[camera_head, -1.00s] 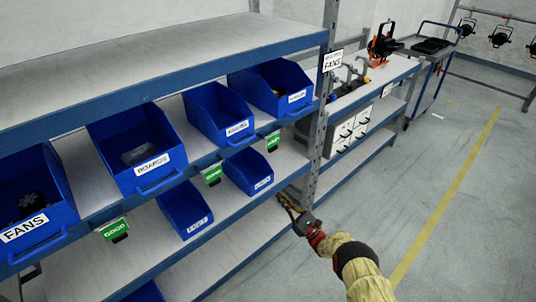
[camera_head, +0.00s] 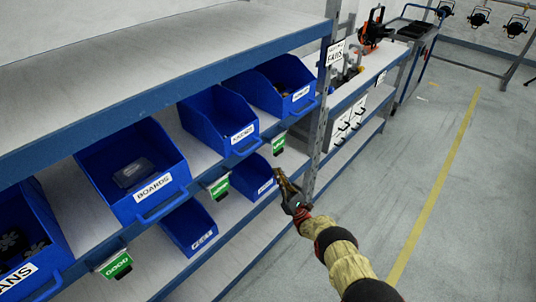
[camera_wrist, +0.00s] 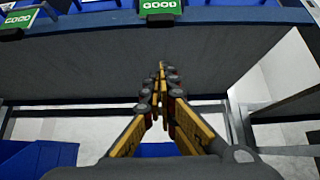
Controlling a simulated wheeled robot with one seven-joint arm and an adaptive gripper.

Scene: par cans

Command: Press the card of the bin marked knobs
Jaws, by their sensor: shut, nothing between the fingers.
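Blue bins stand on the shelves, with green cards on the rail below the upper ones: a near card (camera_head: 115,263), a middle card (camera_head: 219,185) and a far card (camera_head: 278,143). The far upper bin (camera_head: 262,95) has a white label too small to read surely; it may say knobs. My gripper (camera_head: 280,173) is shut and empty, below the far card and in front of a lower bin (camera_head: 248,172). In the wrist view the shut fingertips (camera_wrist: 161,66) point towards the shelf rail, below a green card reading GOOD (camera_wrist: 160,10), apart from it.
A boards bin (camera_head: 128,180) and a fans bin (camera_head: 30,235) stand nearer. A grey upright post (camera_head: 318,125) rises just right of my gripper. Another lower bin (camera_head: 188,225) is to the left. The floor at right is clear, with a yellow line (camera_head: 433,190).

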